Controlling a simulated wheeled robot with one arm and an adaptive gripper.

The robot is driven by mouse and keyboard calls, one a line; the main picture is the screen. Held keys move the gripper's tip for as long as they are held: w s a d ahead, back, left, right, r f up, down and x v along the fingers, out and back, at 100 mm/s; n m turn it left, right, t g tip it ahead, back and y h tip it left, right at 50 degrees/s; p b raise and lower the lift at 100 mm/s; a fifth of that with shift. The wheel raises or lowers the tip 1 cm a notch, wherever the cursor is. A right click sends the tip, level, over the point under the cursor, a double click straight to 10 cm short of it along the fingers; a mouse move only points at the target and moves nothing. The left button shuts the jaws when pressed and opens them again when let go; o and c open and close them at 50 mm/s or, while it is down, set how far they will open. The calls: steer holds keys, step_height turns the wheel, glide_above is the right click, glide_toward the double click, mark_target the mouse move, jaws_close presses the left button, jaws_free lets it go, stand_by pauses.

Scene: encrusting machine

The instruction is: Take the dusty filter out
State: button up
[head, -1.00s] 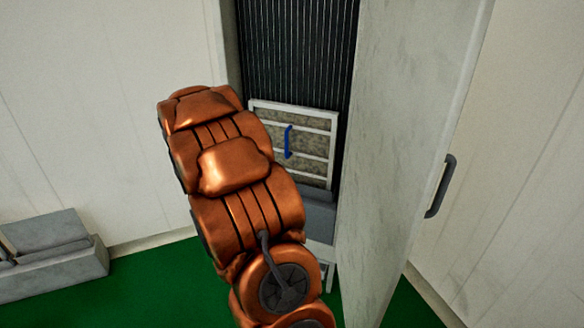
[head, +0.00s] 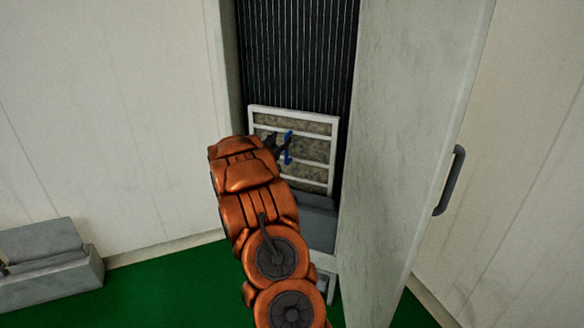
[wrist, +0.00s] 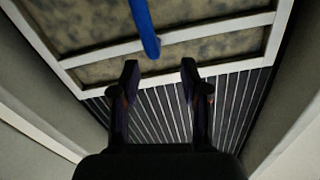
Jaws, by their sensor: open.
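The dusty filter (head: 312,151) is a white-framed panel with mottled grey-brown mesh. It sits in the open cabinet in front of black vertical fins, with a blue handle (head: 288,148) on its face. In the wrist view the filter (wrist: 200,48) fills the upper part, and the blue handle (wrist: 146,28) comes down from the top edge. My gripper (wrist: 160,68) is open, its two dark fingers apart with nothing between the tips. The handle's end lies just above the gap between them in that view. In the head view my gripper (head: 280,142) is at the handle; contact is unclear.
The cabinet door (head: 405,150) stands open to the right, with a dark handle (head: 449,180). Black fins (head: 297,50) fill the cabinet behind and above the filter. A grey ledge (head: 318,218) lies below it. A grey box (head: 50,262) stands on the green floor at left.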

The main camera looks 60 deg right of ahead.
mark_target(285, 138)
steer(key=shift+d+f+p, duration=0.15)
steer(key=shift+d+p, duration=0.15)
steer(key=shift+d, duration=0.7)
steer(key=shift+d+f+p, duration=0.1)
steer(key=shift+d+p, duration=0.2)
steer(key=shift+d, duration=0.65)
steer(key=shift+w+d+f, duration=0.15)
steer(key=shift+w+d, duration=0.1)
steer(key=shift+d, duration=0.45)
jaws_close()
